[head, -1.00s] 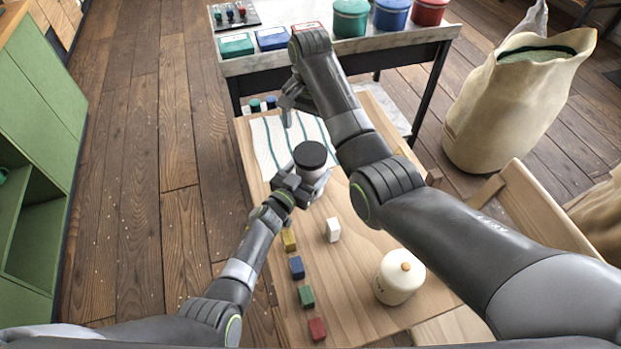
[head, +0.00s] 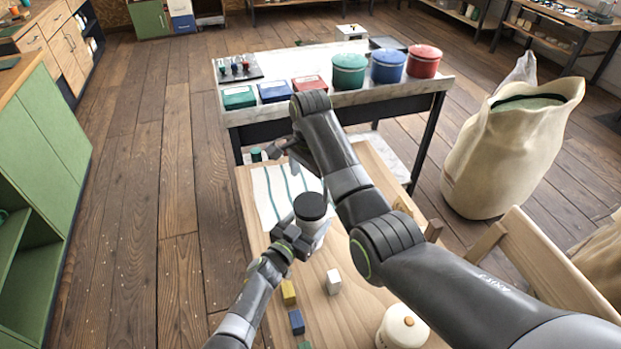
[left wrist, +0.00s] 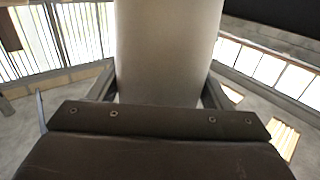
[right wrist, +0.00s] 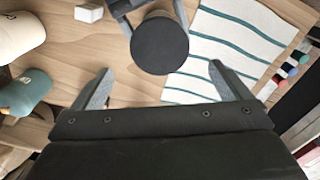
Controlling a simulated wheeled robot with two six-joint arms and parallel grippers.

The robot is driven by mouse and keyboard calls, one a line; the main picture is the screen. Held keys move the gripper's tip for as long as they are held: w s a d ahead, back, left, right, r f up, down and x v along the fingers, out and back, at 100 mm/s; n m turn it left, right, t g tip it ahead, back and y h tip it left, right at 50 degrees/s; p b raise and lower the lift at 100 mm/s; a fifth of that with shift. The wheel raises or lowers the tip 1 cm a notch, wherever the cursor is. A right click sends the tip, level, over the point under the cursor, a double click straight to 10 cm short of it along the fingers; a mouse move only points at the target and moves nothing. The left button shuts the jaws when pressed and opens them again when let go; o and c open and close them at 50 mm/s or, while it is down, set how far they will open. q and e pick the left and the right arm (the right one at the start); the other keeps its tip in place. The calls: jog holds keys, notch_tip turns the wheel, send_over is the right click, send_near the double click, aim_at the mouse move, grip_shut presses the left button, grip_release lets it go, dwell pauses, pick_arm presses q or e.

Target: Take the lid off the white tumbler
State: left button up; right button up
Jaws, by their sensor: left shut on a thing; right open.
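The white tumbler (head: 318,234) stands upright with a black lid (head: 311,206) on top, over the near part of the striped cloth on the wooden table. My left gripper (head: 297,240) is shut on the tumbler's body; the pale body fills the middle of the left wrist view (left wrist: 168,50) between the fingers. My right gripper (right wrist: 155,90) is open and empty, fingers apart, above the table. In the right wrist view the round black lid (right wrist: 159,45) lies just beyond the fingertips. In the head view the right gripper (head: 283,150) is partly hidden by its arm.
The striped cloth (head: 272,196) lies on the table (head: 350,290). A white block (head: 333,281), a yellow block (head: 288,292), a blue block (head: 297,321) and a cream canister (head: 401,328) are nearer me. A bench with coloured canisters (head: 388,66) stands behind.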

aim_at(311, 204)
notch_tip(311, 204, down, 7)
jog(key=shift+f, duration=0.2)
dwell(0.3)
